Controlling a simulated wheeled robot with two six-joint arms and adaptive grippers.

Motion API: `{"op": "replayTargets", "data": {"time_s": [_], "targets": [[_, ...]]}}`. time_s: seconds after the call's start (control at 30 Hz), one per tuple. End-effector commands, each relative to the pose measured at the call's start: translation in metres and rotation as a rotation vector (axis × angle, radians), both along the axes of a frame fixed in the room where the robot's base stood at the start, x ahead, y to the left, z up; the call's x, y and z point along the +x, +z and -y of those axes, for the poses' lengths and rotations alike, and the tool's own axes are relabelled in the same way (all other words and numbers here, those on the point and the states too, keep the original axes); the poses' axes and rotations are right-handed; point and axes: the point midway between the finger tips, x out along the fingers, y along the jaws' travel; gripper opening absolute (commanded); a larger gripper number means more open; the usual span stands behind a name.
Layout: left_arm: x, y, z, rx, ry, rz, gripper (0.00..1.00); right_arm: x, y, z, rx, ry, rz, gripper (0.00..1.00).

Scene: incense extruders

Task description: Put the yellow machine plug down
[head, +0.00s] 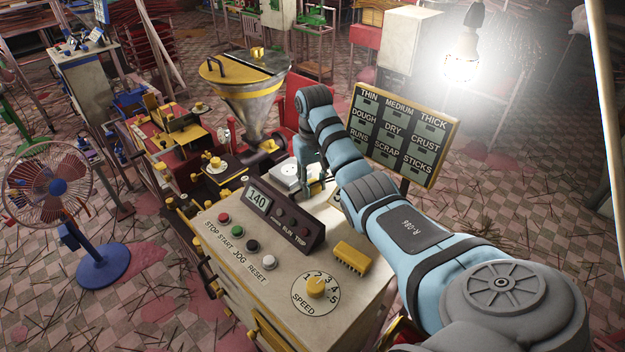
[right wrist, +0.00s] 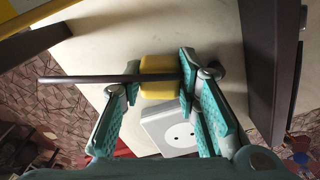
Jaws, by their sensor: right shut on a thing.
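The yellow machine plug (right wrist: 160,70) sits between the two teal fingers of my right gripper (right wrist: 156,88) in the right wrist view. A dark rod or cord (right wrist: 95,79) runs across the plug to the left. A white socket with two holes (right wrist: 178,134) is right beside the plug. In the head view my right gripper (head: 312,178) points down at the back of the cream machine top, just right of the white socket (head: 286,180). The plug is not clear there. I cannot tell whether it touches the surface. My left gripper is out of view.
The display box (head: 285,220), a yellow ribbed block (head: 352,257) and the speed dial (head: 316,288) stand on the cream top. The metal hopper (head: 247,95) is behind to the left, and the label board (head: 403,134) to the right. Bare surface lies between the buttons and dial.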

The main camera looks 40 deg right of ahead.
Motion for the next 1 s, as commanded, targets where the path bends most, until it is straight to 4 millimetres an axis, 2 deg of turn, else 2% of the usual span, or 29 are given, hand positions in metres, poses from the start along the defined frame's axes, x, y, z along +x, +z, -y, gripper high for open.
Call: {"op": "replayTargets", "data": {"time_s": [0.27,0.3,0.4,0.77,1.0], "targets": [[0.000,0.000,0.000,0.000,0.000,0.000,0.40,0.000,-0.006,-0.001,0.000,0.001,-0.001,0.00],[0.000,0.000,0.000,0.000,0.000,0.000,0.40,0.000,-0.006,-0.001,0.000,0.001,-0.001,0.35],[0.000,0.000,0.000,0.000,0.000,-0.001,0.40,0.000,-0.006,-0.001,0.000,0.001,-0.001,0.49],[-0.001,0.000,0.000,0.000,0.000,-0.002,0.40,0.001,-0.005,-0.001,0.000,0.002,0.000,0.49],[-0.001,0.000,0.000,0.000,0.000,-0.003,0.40,0.000,0.006,0.000,0.000,0.001,0.000,0.49]]}}
